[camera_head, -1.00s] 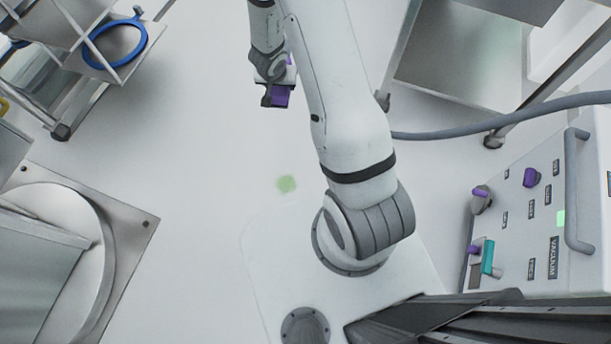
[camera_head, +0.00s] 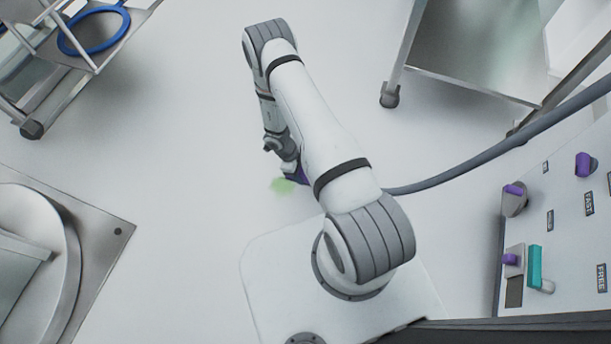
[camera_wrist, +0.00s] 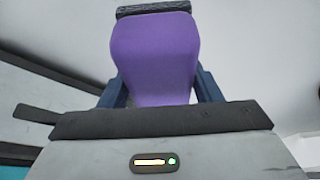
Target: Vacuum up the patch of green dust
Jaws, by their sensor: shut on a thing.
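The green dust patch (camera_head: 283,186) lies on the white floor, left of my arm's base in the head view. My gripper (camera_head: 290,170) is low, just above and right of the patch. In the wrist view my gripper (camera_wrist: 155,95) is shut on a purple vacuum nozzle (camera_wrist: 155,52), with a blue finger on each side. The purple nozzle (camera_head: 297,175) also shows in the head view, at the right edge of the patch, partly hidden by my arm. I cannot tell whether it touches the floor.
A grey hose (camera_head: 500,147) runs from behind my arm to the right. A control panel (camera_head: 560,225) with purple and teal handles stands at the right. A steel cart (camera_head: 480,50) is at the top right, a rack with a blue ring (camera_head: 95,30) at the top left.

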